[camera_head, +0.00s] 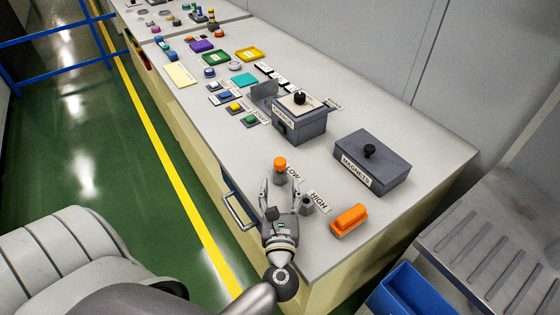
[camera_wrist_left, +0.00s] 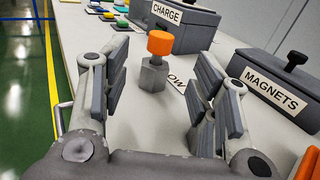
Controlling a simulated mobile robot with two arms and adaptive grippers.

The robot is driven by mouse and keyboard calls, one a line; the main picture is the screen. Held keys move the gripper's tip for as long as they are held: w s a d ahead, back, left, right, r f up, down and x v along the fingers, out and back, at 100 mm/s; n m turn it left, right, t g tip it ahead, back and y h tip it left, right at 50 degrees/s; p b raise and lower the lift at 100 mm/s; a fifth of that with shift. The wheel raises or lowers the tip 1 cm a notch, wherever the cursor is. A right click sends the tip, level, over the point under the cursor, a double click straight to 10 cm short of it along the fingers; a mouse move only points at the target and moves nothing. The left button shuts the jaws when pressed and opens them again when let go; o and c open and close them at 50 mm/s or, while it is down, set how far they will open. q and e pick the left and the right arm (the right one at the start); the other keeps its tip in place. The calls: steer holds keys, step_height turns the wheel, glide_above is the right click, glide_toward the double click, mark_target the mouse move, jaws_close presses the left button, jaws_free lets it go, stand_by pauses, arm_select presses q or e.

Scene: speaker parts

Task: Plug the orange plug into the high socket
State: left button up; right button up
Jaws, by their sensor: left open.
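The orange plug (camera_head: 280,163) stands upright in the grey socket beside the LOW label (camera_head: 293,173), near the front of the workbench. In the left wrist view the orange plug (camera_wrist_left: 161,42) sits on top of the grey low socket (camera_wrist_left: 153,76). The high socket (camera_head: 307,204) is a grey piece beside the HIGH label (camera_head: 319,202), with no plug in it. My left gripper (camera_head: 280,186) is open, its fingers pointing toward the plug with nothing between them. The plug is ahead of the fingertips and appears apart from them. My right gripper is not in view.
An orange block-like handle (camera_head: 349,220) lies right of the high socket. The grey MAGNETS box (camera_head: 372,163) and CHARGE box (camera_head: 300,122) stand behind. Several coloured buttons and trays are farther left. Bare bench top (camera_head: 240,157) lies left of the low socket.

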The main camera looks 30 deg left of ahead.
mark_target(280, 168)
arm_select(q)
steer(key=x, duration=0.4)
steer(key=shift+w+p, duration=0.1)
steer(key=shift+p, duration=0.2)
steer(key=shift+w+a, duration=0.3)
steer(key=shift+w, duration=0.15)
steer(key=p+x, duration=0.1)
steer(key=x, duration=0.2)
steer(key=shift+w+a, duration=0.15)
steer(key=shift+w, duration=0.1)
steer(key=shift+w+a, duration=0.25)
steer(key=shift+w, duration=0.1)
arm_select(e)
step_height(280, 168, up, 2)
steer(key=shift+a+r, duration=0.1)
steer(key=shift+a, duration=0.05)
arm_select(q)
steer(key=shift+s, duration=0.1)
steer(key=shift+c, duration=0.2)
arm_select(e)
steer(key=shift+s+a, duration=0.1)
arm_select(q)
steer(key=c, duration=1.1)
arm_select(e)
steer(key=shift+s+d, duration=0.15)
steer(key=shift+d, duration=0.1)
